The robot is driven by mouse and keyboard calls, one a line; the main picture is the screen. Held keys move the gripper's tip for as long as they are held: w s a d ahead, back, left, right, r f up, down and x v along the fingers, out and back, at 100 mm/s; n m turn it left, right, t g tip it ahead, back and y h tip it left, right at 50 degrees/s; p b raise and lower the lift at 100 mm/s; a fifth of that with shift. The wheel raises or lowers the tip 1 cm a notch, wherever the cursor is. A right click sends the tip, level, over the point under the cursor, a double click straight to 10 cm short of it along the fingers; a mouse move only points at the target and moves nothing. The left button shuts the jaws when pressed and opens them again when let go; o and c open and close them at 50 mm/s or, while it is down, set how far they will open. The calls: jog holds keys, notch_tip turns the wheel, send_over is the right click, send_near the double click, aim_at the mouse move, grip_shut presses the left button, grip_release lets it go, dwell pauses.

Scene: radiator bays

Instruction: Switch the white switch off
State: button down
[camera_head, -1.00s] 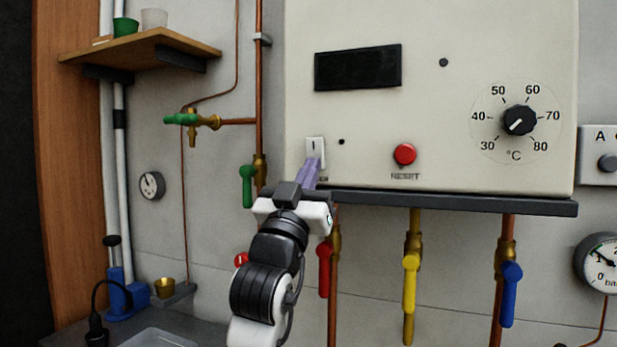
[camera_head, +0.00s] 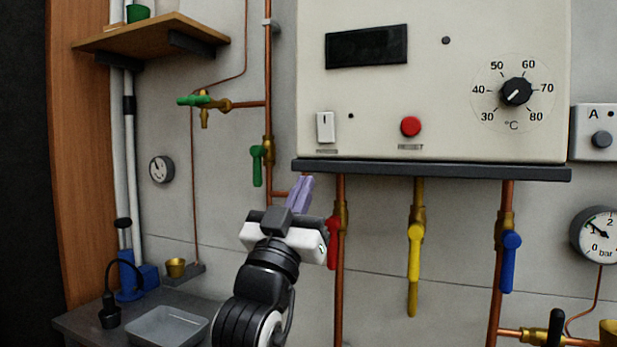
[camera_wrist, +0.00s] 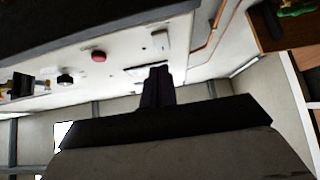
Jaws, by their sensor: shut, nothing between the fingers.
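The white switch (camera_head: 325,127) is a small upright rocker low on the left of the cream boiler panel (camera_head: 455,40). It is fully visible in the head view, with a dark mark near its top. The wrist view also shows a small white switch (camera_wrist: 160,41) on the panel. My gripper (camera_head: 301,192) is shut and empty, its purple fingers pointing up. It is below and left of the switch, below the dark ledge and apart from the switch.
A dark ledge (camera_head: 430,171) runs under the panel. A red button (camera_head: 410,126) and a temperature dial (camera_head: 516,91) are right of the switch. Red (camera_head: 332,243), yellow (camera_head: 414,245) and blue (camera_head: 511,260) valve handles hang below. A green handle (camera_head: 257,165) is at left.

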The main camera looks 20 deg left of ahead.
jog(key=shift+v, duration=1)
jog(key=shift+w+f, duration=0.1)
